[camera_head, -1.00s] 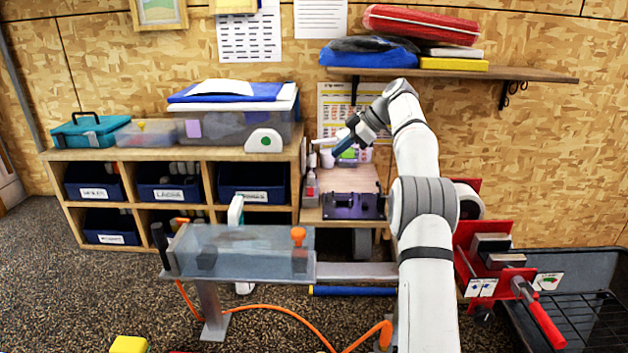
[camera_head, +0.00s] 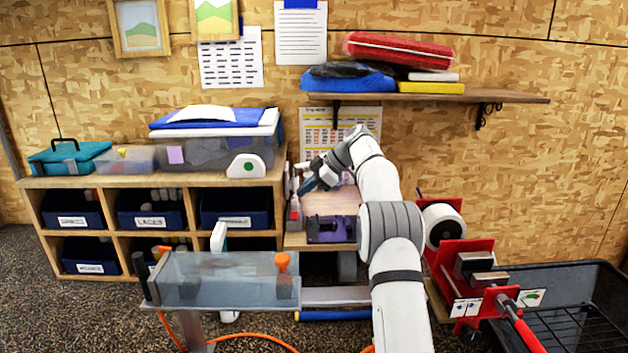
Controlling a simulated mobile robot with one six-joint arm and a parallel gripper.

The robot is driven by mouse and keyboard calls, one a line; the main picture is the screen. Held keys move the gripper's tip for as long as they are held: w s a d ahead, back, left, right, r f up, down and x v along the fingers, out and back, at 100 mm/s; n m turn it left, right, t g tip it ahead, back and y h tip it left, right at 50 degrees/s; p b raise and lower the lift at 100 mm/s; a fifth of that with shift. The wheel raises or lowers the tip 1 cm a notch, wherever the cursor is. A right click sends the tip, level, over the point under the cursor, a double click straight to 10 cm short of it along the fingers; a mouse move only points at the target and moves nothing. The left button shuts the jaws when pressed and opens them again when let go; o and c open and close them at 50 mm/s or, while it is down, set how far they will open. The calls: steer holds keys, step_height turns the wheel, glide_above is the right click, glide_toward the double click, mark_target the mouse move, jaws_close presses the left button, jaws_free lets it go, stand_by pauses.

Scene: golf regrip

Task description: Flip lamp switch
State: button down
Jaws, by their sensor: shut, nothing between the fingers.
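I cannot clearly make out a lamp or its switch. A white rounded device with a green button (camera_head: 246,166) stands on the cubby top, left of my gripper; I cannot tell whether it belongs to the lamp. My gripper (camera_head: 304,187) is shut and empty, pointing down and left over the small wooden bench (camera_head: 332,203) below the wall chart. It is close to a small bottle with a red label (camera_head: 295,214) at the bench's left edge; I cannot tell whether they touch. My wrist and the gripper's dark body hide part of the bench's back.
A red rack (camera_head: 470,270) is right of my arm. A wall shelf (camera_head: 440,97) hangs above.

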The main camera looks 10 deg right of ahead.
steer(key=p, duration=0.2)
glide_above(299, 216)
steer(key=f, duration=0.4)
steer(key=shift+s+f, duration=0.25)
steer(key=shift+f, duration=0.1)
steer(key=shift+w+f, duration=0.1)
steer(key=shift+f, duration=0.45)
steer(key=shift+b, duration=0.3)
